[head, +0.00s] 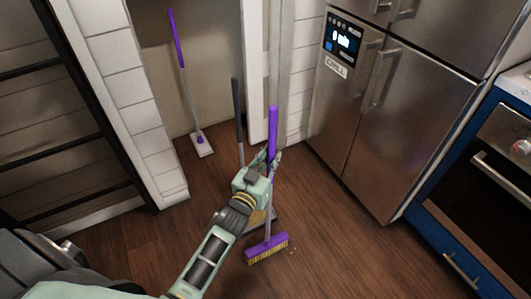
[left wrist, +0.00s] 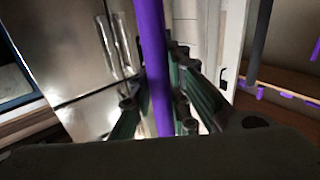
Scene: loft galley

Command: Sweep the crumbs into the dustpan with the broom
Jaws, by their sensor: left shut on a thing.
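The broom (head: 267,248) stands upright on the wood floor, with a purple handle and a purple head with yellowish bristles. My left gripper (head: 271,160) is shut around the upper part of its handle; the purple handle (left wrist: 155,60) also runs between the fingers in the left wrist view. The dustpan's long grey handle (head: 237,110) rises just left of the gripper. Its pan is mostly hidden behind my left arm and the broom. A few tiny pale crumbs (head: 292,250) lie on the floor just right of the broom head. My right gripper is not in view.
A purple-handled mop (head: 182,75) leans in the alcove at the back. A steel fridge (head: 380,130) and a blue-framed oven (head: 490,170) stand at the right. A dark shelf rack (head: 50,130) is at the left. The floor in front of the fridge is clear.

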